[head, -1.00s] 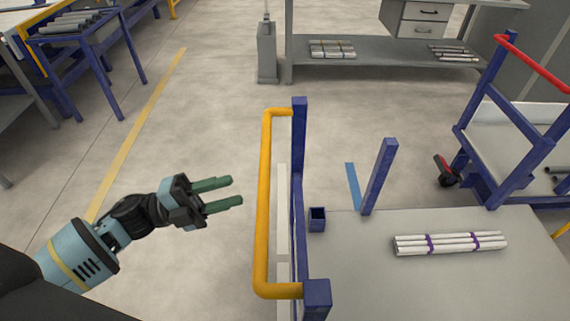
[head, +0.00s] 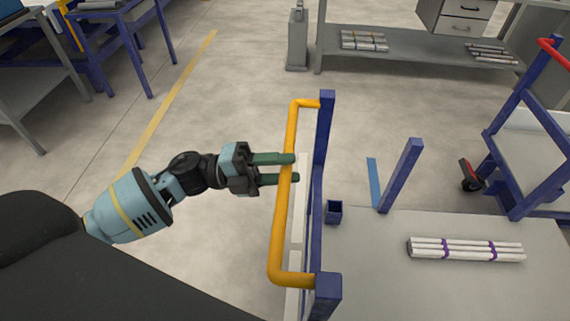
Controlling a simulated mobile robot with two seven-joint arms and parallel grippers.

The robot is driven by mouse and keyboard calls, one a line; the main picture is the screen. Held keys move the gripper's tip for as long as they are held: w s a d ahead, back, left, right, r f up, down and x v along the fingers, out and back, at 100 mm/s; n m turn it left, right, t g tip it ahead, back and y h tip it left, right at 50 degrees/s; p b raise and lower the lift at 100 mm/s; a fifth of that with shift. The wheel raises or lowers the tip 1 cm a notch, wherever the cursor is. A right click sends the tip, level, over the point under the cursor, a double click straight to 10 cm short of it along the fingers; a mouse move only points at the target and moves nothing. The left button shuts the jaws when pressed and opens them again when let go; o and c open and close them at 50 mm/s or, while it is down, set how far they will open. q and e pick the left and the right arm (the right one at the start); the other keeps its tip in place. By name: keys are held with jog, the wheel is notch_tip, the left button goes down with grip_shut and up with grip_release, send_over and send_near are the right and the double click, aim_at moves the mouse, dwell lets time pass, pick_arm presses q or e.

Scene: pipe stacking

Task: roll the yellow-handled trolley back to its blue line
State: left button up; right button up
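The trolley's yellow handle (head: 279,222) runs along the left side of its blue frame (head: 317,222). The trolley's grey deck (head: 470,290) carries a bundle of white pipes (head: 466,250) with purple bands. My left gripper (head: 287,167) is open, its two green fingers apart, one above the other in the picture. The fingertips reach over the upper part of the yellow handle; I cannot tell whether they touch it. A blue line (head: 374,184) shows on the floor beyond the trolley's far edge, left of a blue post (head: 400,176). My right gripper is not in view.
A red-handled trolley (head: 525,165) with a caster stands at the right. A grey bench (head: 400,55) with pipe bundles and a grey canister (head: 297,42) are at the back. Blue-legged tables stand at the left. The floor around the yellow line (head: 170,103) is clear.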

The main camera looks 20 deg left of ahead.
pick_arm(q)
jog(key=shift+w+d, duration=0.15)
jog(key=shift+d, duration=0.25)
jog(key=shift+c, duration=0.5)
grip_shut()
